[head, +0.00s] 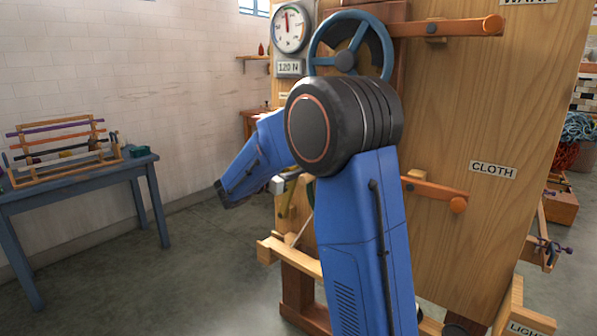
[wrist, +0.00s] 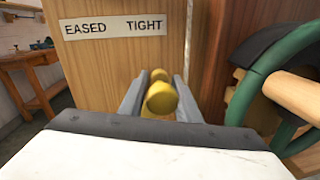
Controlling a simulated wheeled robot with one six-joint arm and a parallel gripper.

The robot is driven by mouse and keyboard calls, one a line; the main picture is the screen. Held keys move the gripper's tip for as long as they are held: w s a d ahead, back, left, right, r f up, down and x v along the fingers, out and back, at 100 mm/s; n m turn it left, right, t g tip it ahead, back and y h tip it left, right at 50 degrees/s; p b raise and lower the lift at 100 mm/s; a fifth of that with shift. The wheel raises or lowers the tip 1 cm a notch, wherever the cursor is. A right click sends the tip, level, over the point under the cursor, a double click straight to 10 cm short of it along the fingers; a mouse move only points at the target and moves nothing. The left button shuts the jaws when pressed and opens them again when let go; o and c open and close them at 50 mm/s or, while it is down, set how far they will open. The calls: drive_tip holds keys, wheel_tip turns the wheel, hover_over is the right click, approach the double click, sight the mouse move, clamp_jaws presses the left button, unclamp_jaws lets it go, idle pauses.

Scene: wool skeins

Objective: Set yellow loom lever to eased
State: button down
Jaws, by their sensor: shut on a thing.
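The yellow loom lever ends in a round yellow knob (wrist: 161,99), seen close up in the wrist view. My gripper (wrist: 160,82) is shut on it, with one grey finger on each side. The lever points toward the camera, below and a little right of the TIGHT end of the label plate (wrist: 115,27). EASED is written on the plate's left half. The lever's pivot is hidden.
A teal handwheel (wrist: 262,85) stands close on the right in the wrist view. A gauge (head: 291,27) above a 120 N plate is on the loom. Orange levers (head: 435,188) cross the wooden panel marked CLOTH. A blue table (head: 95,165) stands left, with clear floor between.

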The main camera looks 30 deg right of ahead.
drive_tip(key=w+a+f+n, duration=0.1)
drive_tip(key=w+a+n, duration=0.2)
drive_tip(key=w, duration=0.6)
drive_tip(key=w+a+f+n, duration=0.1)
drive_tip(key=w+a+n, duration=0.3)
drive_tip(key=w+n, duration=0.4)
drive_tip(key=shift+w+f+t+h, duration=0.15)
drive_tip(key=shift+w+t+h, duration=0.25)
drive_tip(key=shift+w, duration=0.35)
drive_tip(key=c, duration=1.4)
unclamp_jaws()
drive_tip(key=v, duration=1.7)
drive_tip(key=shift+a, duration=0.15)
